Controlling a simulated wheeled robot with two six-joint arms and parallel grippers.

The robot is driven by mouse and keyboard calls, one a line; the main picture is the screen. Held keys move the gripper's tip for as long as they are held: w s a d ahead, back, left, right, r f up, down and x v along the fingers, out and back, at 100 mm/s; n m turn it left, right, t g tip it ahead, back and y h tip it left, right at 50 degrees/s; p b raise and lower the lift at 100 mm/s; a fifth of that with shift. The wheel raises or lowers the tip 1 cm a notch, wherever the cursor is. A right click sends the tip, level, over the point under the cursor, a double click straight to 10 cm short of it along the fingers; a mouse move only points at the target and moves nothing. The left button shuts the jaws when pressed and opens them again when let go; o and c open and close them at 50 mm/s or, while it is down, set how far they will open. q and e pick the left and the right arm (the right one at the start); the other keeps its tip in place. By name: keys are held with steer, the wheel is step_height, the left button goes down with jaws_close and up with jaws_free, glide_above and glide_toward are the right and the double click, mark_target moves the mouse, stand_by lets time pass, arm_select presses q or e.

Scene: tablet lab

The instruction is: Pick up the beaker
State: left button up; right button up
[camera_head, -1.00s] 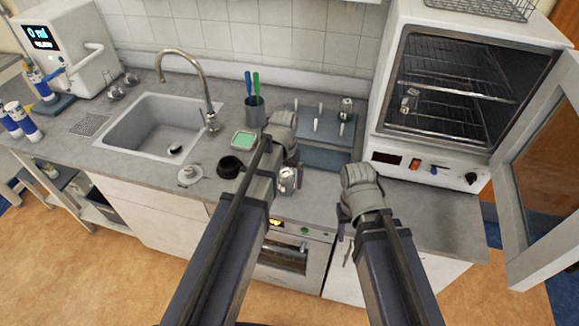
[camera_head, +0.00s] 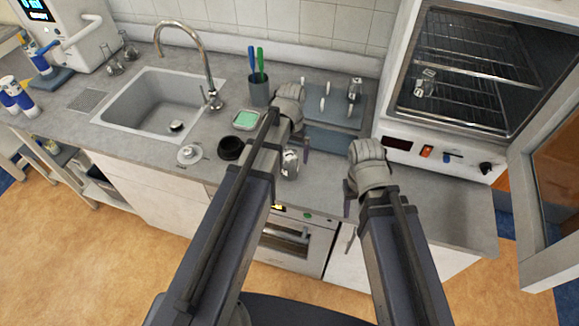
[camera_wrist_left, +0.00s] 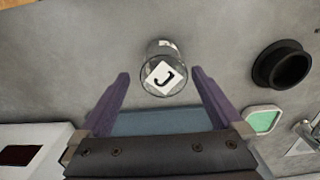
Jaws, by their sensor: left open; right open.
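A clear glass beaker (camera_head: 290,163) with a white label stands on the counter near its front edge, just in front of my left gripper. In the left wrist view the beaker (camera_wrist_left: 163,72), its label marked "J", is at the opening between the tips of my open left gripper (camera_wrist_left: 160,80). There is a gap to the finger on each side. In the head view my left gripper (camera_head: 295,143) is partly hidden by its own arm. My right gripper (camera_head: 350,203) is open and empty over the counter to the right, its fingers mostly hidden.
A black round dish (camera_head: 230,149), a green-topped square dish (camera_head: 246,119) and a pen cup (camera_head: 260,92) stand left of the beaker. A blue-grey peg rack (camera_head: 333,115) lies behind. More labelled glassware is on the rack and in the open oven (camera_head: 470,70). The oven door hangs at right.

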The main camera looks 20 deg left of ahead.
arm_select(q)
steer(key=shift+s+a+f+b, duration=0.1)
steer(key=shift+f+b, duration=1.2)
steer(key=shift+f, duration=0.1)
steer(key=shift+a+f+b, duration=0.1)
steer(key=shift+f+b, duration=1.2)
steer(key=shift+f, duration=0.05)
arm_select(e)
steer(key=shift+f, duration=2.75)
arm_select(q)
steer(key=shift+r, duration=0.1)
arm_select(e)
steer(key=shift+r, duration=0.1)
arm_select(q)
steer(key=shift+c, duration=0.2)
